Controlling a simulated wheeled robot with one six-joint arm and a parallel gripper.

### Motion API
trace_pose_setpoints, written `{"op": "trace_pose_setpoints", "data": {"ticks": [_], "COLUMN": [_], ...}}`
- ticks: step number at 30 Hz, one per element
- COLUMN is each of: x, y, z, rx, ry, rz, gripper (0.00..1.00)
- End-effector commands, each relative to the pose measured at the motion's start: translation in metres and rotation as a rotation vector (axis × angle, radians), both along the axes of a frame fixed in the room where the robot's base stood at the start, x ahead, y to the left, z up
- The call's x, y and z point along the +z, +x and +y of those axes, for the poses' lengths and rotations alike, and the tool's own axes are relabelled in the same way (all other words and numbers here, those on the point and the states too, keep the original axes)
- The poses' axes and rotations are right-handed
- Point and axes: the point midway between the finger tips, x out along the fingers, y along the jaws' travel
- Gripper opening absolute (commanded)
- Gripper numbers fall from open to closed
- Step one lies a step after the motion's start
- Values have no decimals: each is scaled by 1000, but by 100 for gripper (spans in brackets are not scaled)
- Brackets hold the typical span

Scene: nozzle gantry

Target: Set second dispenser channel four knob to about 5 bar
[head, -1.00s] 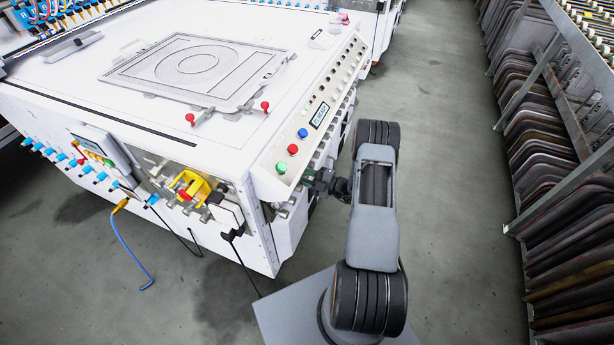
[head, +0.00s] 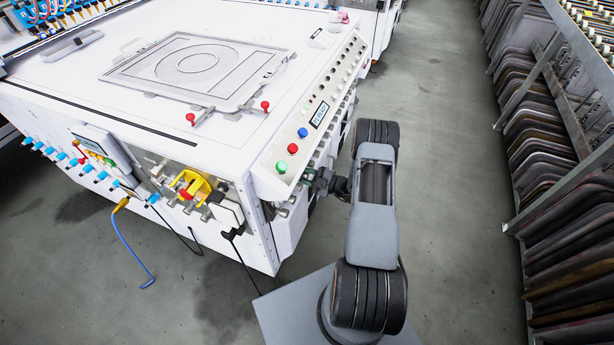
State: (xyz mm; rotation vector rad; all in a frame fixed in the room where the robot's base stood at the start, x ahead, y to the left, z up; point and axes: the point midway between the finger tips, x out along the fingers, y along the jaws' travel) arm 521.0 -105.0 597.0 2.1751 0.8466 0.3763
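The white dispenser machine (head: 215,140) fills the left and middle of the head view. A sloped panel (head: 325,105) with a row of small dark knobs (head: 345,70) runs along its right edge. Below that panel, several grey knobs and fittings (head: 318,160) line the side face, partly hidden by the panel's overhang. My gripper (head: 318,182) is at the near end of this side face, below the green button. It is small and dark here, and its fingers cannot be made out. I cannot tell which knob is channel four, nor read any pressure.
Red, blue and green buttons (head: 292,148) and a small display (head: 319,114) sit on the sloped panel. A yellow-and-red switch (head: 192,187) is on the front face. A blue cable (head: 130,252) hangs to the floor. A rack of dark plates (head: 565,170) stands right, beyond clear floor (head: 455,190).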

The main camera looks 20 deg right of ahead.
Motion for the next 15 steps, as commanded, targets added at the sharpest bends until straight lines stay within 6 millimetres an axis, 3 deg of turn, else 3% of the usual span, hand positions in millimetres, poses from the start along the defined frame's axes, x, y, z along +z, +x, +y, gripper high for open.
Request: {"op": "trace_pose_setpoints", "data": {"ticks": [3,11,15], "x": [0,0,0], "y": [0,-2,-12], "z": [0,-2,-12], "rx": [-1,-1,-4], "ry": [0,0,1], "rz": [0,0,1], "gripper": [42,42,42]}}
